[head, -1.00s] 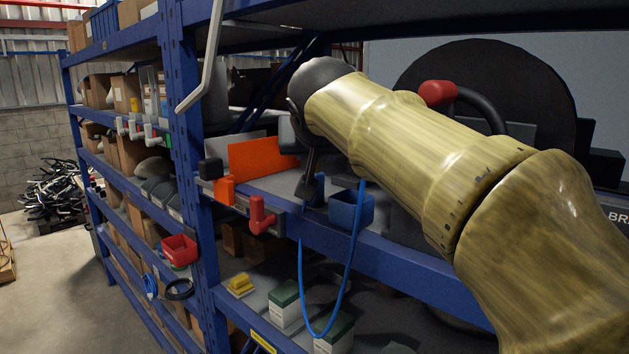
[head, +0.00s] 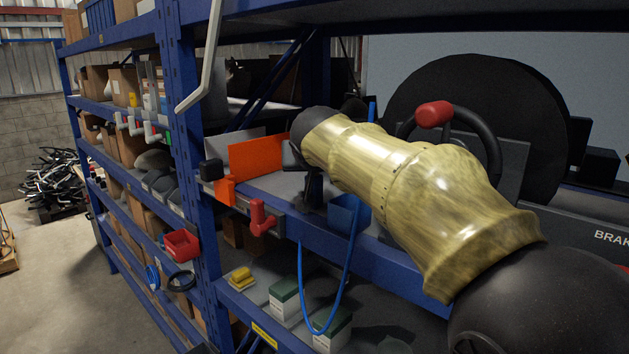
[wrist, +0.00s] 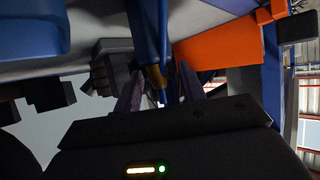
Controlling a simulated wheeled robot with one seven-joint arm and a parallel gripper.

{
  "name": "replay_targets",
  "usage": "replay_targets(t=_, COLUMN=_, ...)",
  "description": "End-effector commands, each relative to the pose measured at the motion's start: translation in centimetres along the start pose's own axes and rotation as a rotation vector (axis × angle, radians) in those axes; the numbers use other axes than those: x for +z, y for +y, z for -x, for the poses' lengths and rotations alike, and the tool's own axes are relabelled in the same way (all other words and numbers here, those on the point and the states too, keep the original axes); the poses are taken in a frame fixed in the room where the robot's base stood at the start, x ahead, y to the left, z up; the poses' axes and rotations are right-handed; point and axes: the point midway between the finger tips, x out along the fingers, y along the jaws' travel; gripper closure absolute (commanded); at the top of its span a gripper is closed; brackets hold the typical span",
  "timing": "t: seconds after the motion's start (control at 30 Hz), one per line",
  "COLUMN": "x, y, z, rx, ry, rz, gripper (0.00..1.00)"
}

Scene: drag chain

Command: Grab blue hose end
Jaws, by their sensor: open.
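The blue hose (head: 346,262) hangs in a loop below the shelf edge in the head view. A blue strip (head: 371,112) shows above my arm; I cannot tell whether it belongs to the hose. In the wrist view, a blue upright piece (wrist: 148,35) with a brass-coloured part (wrist: 157,76), likely the hose end, is just beyond my gripper (wrist: 160,92), roughly in line with the gap between its fingers. The fingers are apart, with no clear contact. In the head view my gripper (head: 312,188) is dark and mostly hidden under my arm's end.
A blue bin (head: 343,212) stands close to my gripper. An orange panel (head: 257,157) and a red fitting (head: 262,217) are to its left on the blue shelf (head: 375,265). A red-handled black wheel (head: 433,114) is behind my arm. Boxes (head: 284,297) stand on the lower shelf.

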Motion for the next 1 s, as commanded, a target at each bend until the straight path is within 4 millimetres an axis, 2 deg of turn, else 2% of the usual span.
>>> replay_targets(t=0.17, x=-0.1, y=0.0, z=-1.7, rx=0.0, ry=-0.001, rz=0.0, gripper=0.59)
replay_targets(t=0.67, x=0.0, y=0.0, z=-1.8, rx=-0.001, ry=0.0, rz=0.0, gripper=0.59)
replay_targets(t=0.7, x=0.0, y=0.0, z=-1.8, rx=-0.001, ry=0.0, rz=0.0, gripper=0.61)
replay_targets(t=0.9, x=0.0, y=0.0, z=-1.8, rx=-0.001, ry=0.0, rz=0.0, gripper=1.0)
replay_targets(t=1.0, x=0.0, y=0.0, z=-1.8, rx=-0.001, ry=0.0, rz=0.0, gripper=1.0)
